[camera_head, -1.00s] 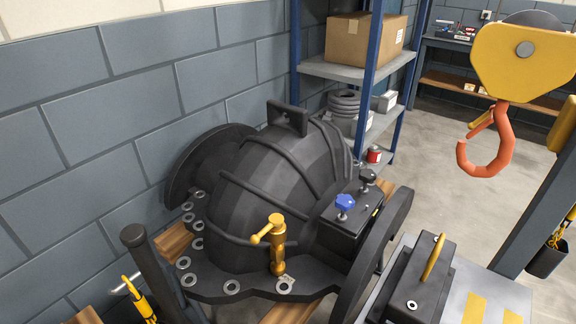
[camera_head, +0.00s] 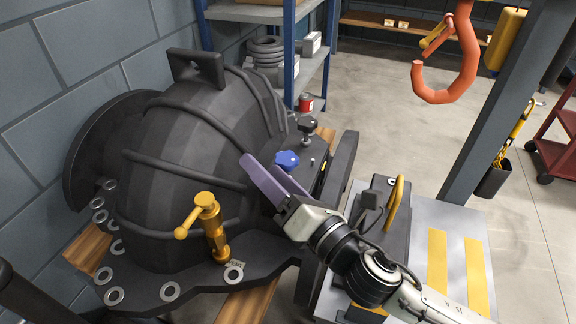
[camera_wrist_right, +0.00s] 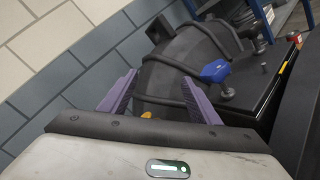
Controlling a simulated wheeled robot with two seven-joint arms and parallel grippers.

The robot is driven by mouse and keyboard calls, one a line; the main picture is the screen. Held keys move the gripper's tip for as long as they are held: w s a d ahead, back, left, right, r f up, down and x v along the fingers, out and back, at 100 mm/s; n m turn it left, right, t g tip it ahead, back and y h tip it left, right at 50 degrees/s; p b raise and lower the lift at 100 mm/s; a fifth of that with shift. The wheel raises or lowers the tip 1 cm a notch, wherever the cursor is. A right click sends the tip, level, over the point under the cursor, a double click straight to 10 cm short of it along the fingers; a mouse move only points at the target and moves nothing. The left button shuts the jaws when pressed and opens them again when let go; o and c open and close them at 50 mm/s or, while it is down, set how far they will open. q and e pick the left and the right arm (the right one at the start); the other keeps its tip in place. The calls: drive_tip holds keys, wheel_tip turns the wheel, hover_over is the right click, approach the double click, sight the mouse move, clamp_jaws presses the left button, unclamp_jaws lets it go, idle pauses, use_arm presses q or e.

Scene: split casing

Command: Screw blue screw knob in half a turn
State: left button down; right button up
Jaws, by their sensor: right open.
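The blue screw knob (camera_head: 287,160) sits on the dark block at the right side of the black casing (camera_head: 190,150). In the right wrist view the knob (camera_wrist_right: 215,72) stands on its stem, to the right of the fingers and beyond them. My right gripper (camera_head: 270,180) is open and empty, its two purple fingers close to the knob on its left and near side. In the right wrist view the fingers (camera_wrist_right: 160,95) are spread apart with nothing between them. The knob is not between the fingers. I cannot tell the exact gap in depth. My left gripper is not in view.
A black knob (camera_head: 307,126) stands behind the blue one. A brass valve handle (camera_head: 208,222) rises from the casing flange at the near side. An orange hook (camera_head: 462,60) hangs at the upper right. A grey bench with a yellow-handled block (camera_head: 395,205) stands at right.

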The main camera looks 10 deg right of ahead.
sight(282, 154)
drive_tip(key=d+f+n+h, duration=0.1)
drive_tip(key=d+n, duration=0.1)
drive_tip(key=w+d+f+n+h+b, duration=0.1)
drive_tip(key=f+n, duration=0.1)
drive_tip(key=w+d+f+n+t+h+b, duration=0.1)
drive_tip(key=d+f+n, duration=0.1)
drive_tip(key=shift+d+f+n+h, duration=0.2)
drive_tip(key=shift+d+n+h, duration=0.1)
drive_tip(key=shift+d+h, duration=0.1)
drive_tip(key=shift+w+d+f+b, duration=0.1)
drive_tip(key=shift+w+b, duration=0.1)
drive_tip(key=shift+b, duration=0.1)
drive_tip(key=x, duration=1)
drive_tip(key=shift+d, duration=0.2)
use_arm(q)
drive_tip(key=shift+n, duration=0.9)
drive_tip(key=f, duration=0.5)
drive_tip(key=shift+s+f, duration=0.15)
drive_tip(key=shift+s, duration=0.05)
use_arm(e)
drive_tip(key=shift+h, duration=0.3)
drive_tip(key=c, duration=1.1)
